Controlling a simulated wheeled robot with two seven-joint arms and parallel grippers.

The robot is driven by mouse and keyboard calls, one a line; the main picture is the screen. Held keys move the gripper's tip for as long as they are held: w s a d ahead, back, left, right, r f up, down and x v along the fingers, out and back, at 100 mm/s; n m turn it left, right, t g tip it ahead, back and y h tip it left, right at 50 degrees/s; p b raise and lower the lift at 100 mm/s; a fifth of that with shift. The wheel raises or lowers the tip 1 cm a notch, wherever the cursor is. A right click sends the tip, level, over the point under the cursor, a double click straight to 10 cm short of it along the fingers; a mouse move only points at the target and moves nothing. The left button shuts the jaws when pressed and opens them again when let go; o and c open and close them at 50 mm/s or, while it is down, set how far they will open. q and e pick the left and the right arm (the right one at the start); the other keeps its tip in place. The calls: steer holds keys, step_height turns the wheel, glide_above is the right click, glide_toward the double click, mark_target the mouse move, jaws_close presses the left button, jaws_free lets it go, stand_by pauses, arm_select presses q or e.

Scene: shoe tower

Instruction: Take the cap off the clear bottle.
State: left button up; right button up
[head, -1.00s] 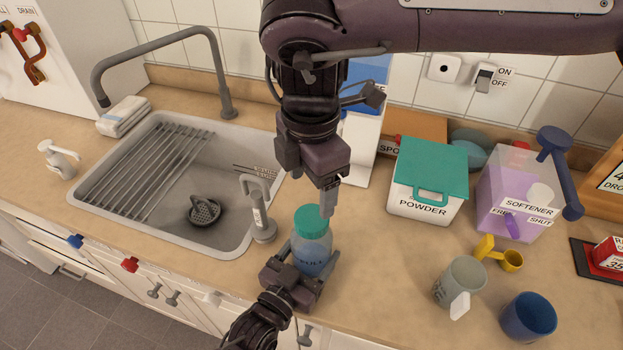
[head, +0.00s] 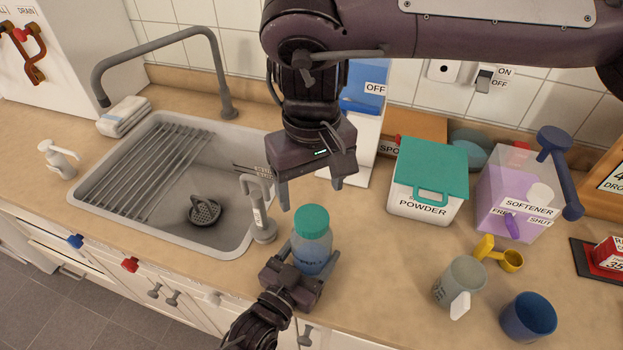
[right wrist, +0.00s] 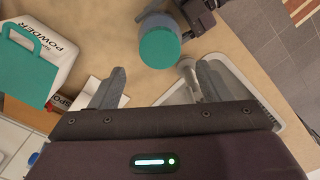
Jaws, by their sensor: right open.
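The clear bottle (head: 313,252), with bluish contents, stands upright near the counter's front edge. Its green cap (head: 311,219) sits on top; in the right wrist view the cap (right wrist: 160,47) shows from above, just beyond the fingers. My left gripper (head: 307,268) has its fingers on both sides of the bottle's lower body and appears closed on it. My right gripper (head: 311,190) is open and empty, above and behind the cap in the head view. Its two fingers are spread wide and apart from the cap; they also show in the right wrist view (right wrist: 160,68).
The sink (head: 235,236) and a grey sprayer (head: 261,215) are left of the bottle. Counter between bottle and mug is clear.

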mark_target(312, 218)
step_height(312, 218, down, 7)
steer(key=shift+f, duration=0.2)
stand_by(0.3)
